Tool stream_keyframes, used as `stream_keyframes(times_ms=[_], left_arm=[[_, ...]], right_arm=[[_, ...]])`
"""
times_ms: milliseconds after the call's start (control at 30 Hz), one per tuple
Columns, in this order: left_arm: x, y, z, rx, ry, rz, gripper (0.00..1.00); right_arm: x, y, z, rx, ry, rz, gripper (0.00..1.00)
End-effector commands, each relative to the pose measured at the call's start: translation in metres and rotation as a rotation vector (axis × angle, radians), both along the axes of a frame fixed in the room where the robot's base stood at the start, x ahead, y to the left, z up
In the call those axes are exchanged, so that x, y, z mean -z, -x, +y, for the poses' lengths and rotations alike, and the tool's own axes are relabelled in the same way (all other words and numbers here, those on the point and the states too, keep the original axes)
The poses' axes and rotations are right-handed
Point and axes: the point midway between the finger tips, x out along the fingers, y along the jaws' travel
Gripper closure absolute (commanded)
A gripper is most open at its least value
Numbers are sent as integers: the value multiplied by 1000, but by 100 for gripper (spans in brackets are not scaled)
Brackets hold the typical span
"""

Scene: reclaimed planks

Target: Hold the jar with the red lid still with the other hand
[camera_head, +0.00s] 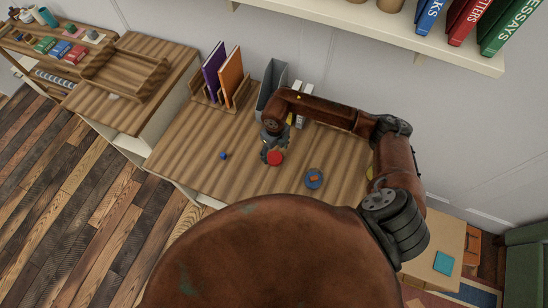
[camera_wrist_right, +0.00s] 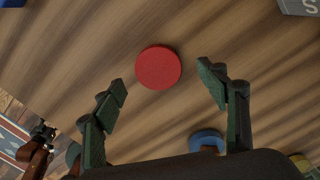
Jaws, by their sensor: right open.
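The red lid (camera_head: 275,158) of the jar shows on the desk in the head view, just under my right gripper (camera_head: 271,146). In the right wrist view the lid (camera_wrist_right: 158,67) is a round red disc seen from above. The jar's body is hidden beneath it. The two fingers of my right gripper (camera_wrist_right: 165,90) are spread wide with nothing between them. In the wrist picture the lid shows between and slightly beyond the fingertips, apart from both. My left gripper is not seen in the head view.
Upright books (camera_head: 230,73) and a grey file holder (camera_head: 270,88) stand behind. The desk's front left is clear.

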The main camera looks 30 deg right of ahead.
Motion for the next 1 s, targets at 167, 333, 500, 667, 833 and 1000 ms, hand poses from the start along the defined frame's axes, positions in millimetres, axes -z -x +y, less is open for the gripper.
stream_keyframes(times_ms=[167, 333, 500, 667, 833, 1000], left_arm=[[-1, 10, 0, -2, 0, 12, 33], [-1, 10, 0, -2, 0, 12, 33], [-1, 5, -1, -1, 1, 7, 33], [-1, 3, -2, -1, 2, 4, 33], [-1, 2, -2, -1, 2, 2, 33], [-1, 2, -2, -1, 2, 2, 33]], right_arm=[[28, 3, 3, 1, 0, 2, 33], [36, 2, 3, 0, 1, 0, 33], [36, 2, 2, 0, 1, 0, 33], [36, 2, 2, 0, 1, 1, 39], [36, 2, 2, 0, 1, 1, 50], [36, 2, 2, 0, 1, 1, 62]])
